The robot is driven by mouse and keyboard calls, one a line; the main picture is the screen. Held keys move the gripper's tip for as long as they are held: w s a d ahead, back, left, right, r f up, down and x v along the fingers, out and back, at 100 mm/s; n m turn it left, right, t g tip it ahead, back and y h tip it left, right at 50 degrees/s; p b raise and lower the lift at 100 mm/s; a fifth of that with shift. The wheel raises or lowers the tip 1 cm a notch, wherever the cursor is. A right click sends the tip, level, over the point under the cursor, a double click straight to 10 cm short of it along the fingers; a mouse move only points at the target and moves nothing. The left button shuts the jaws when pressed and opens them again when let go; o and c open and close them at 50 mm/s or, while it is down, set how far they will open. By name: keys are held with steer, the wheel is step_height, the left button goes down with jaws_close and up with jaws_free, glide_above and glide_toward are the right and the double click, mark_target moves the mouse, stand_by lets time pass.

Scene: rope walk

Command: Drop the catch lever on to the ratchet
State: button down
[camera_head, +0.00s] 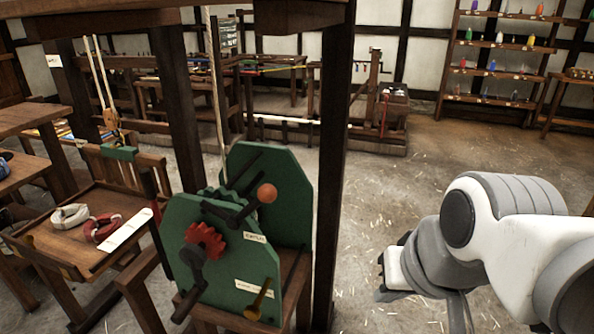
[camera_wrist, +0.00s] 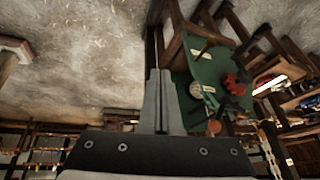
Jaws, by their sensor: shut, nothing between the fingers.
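The green winch (camera_head: 215,265) stands at the centre-left on a wooden stand. On its front is a red toothed wheel (camera_head: 207,239), apparently the ratchet, with a dark crank. Above it a dark lever with an orange ball knob (camera_head: 267,193), apparently the catch lever, slants up to the right. Whether it touches the wheel's teeth is unclear. My gripper (camera_head: 384,268) is right of the winch, apart from it. In the wrist view my gripper (camera_wrist: 160,76) is shut and empty. The winch (camera_wrist: 207,65), red wheel (camera_wrist: 237,84) and orange knob (camera_wrist: 213,126) show beyond it, upside down.
A dark wooden post (camera_head: 331,170) stands between the winch and my arm. A wooden tray (camera_head: 40,249) with white and red rope coils is at left. A yellowish handle (camera_head: 260,298) sits low on the winch. The floor (camera_head: 370,220) right of the post is open.

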steer(key=w+a+f+m+g+y, duration=0.25)
steer(key=w+a+m+y, duration=0.4)
steer(key=m, duration=0.55)
steer(key=w+d+m+t+y+p, duration=0.1)
steer(key=w+d+m+t+y, duration=0.3)
steer(key=w+m, duration=0.6)
steer(key=shift+w+d+r+m+y, duration=0.3)
steer(key=shift+d+m+y, duration=0.25)
steer(key=shift+m+y, duration=0.4)
steer(key=w+a, duration=0.6)
steer(key=a, duration=0.5)
steer(key=shift+w+a+f+p, duration=0.15)
steer(key=shift+a+f+p, duration=0.1)
steer(key=shift+p, duration=0.05)
